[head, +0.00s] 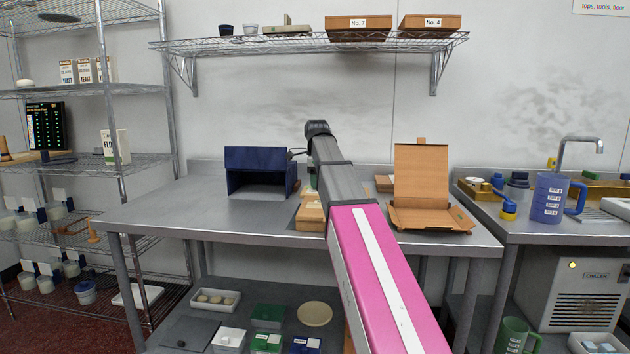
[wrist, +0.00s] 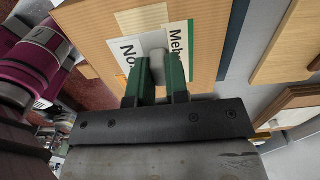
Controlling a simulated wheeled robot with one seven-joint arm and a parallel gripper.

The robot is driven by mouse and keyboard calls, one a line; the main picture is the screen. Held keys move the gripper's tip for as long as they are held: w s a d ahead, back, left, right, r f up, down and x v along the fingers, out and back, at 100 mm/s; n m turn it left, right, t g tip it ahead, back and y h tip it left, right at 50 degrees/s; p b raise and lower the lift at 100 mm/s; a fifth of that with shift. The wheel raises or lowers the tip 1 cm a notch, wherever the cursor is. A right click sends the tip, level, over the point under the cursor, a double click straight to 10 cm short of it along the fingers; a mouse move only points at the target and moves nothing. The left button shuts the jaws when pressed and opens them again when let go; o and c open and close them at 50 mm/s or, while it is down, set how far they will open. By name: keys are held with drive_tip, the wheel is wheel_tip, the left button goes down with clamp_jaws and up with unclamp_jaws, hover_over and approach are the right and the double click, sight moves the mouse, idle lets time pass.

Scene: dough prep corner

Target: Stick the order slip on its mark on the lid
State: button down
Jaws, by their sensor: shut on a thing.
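My gripper (wrist: 158,84) has green fingers shut on a small grey grip piece at the white order slip (wrist: 127,66). The slip has a green edge and the printed letters "Meh" and "No". It lies over the brown cardboard lid (wrist: 205,30); I cannot tell whether it touches the lid. A paler rectangular patch (wrist: 142,20), perhaps the mark, shows on the lid above the slip and is partly covered by it. In the head view my arm hides the gripper and slip; part of a cardboard box (head: 310,216) shows beside the arm.
An open cardboard box (head: 421,180) stands right of my arm on the steel table (head: 200,212). A dark blue open-fronted box (head: 260,160) stands to the left. A wall shelf (head: 290,42) hangs above. The table's left part is clear.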

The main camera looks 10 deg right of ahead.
sight(317, 204)
drive_tip(key=shift+f, duration=0.1)
idle(0.3)
drive_tip(key=shift+f, duration=1.3)
drive_tip(key=shift+f, duration=1.15)
drive_tip(key=c, duration=1)
unclamp_jaws()
drive_tip(key=shift+c, duration=0.2)
drive_tip(key=shift+r, duration=0.15)
drive_tip(key=shift+r, duration=3.8)
drive_tip(key=shift+s, duration=0.1)
